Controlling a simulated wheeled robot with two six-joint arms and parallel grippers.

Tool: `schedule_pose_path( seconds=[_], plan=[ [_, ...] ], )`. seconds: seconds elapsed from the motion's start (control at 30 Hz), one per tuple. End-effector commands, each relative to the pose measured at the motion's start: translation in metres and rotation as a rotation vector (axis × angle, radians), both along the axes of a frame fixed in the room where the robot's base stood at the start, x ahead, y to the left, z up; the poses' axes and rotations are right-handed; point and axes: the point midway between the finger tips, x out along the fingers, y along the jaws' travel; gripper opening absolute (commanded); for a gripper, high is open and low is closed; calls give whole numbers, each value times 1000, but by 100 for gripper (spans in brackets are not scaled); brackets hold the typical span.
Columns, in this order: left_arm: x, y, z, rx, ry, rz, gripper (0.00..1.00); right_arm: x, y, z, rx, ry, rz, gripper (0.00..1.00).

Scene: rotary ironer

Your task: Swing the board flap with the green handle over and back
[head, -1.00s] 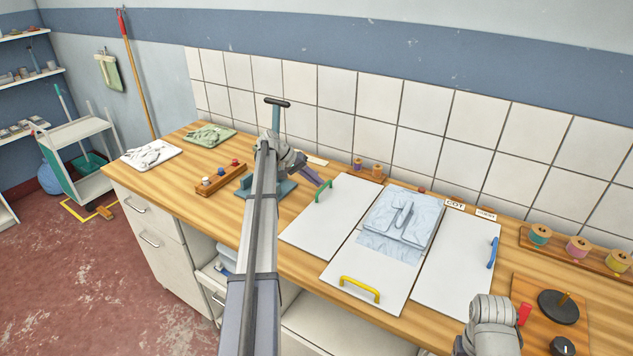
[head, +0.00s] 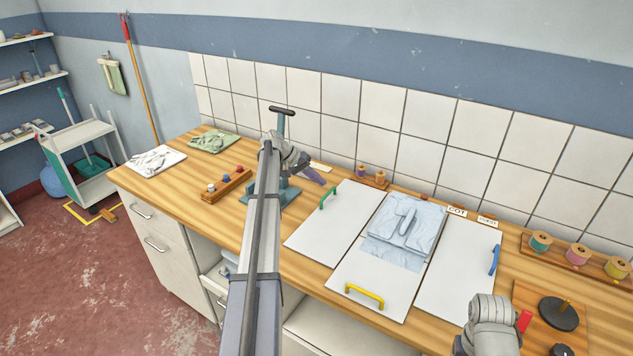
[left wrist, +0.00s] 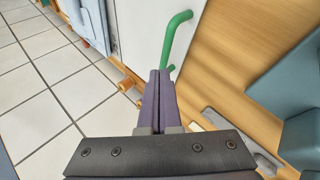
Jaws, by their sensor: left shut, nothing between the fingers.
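The flap with the green handle is the left white panel (head: 318,232) of the folding board and lies flat. Its green handle (head: 328,198) stands near the panel's upper left edge. My left gripper (head: 324,182) is shut and empty, just behind and left of the handle in the head view. In the left wrist view the green handle (left wrist: 176,40) rises just beyond the shut fingertips (left wrist: 160,72); I cannot tell whether they touch. Light blue folded cloth (head: 405,222) lies on the middle panel.
The yellow handle (head: 364,295) is on the front panel and the blue handle (head: 494,260) on the right panel. A teal stand (head: 283,125) with a dark top is behind my left arm. Thread spools (head: 578,249) stand at right. The tiled wall closes off the back.

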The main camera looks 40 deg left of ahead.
Motion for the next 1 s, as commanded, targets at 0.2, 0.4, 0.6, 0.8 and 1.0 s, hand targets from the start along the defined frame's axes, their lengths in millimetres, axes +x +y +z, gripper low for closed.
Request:
schedule_pose_path(
  seconds=[0.2,0.4,0.6,0.8,1.0],
  plan=[
    [-14,35,20,-1,-1,3,0,0,0,20,0,0,0,64],
    [-33,72,29,-1,-1,3,0,0,0,28,0,0,0,64],
    [-41,86,31,-1,-2,1,0,0,0,31,0,0,0,64],
    [-41,86,31,-1,-2,1,0,0,0,30,0,0,0,64],
    [-40,70,29,5,7,-12,0,0,0,30,0,0,0,64]
  ],
)
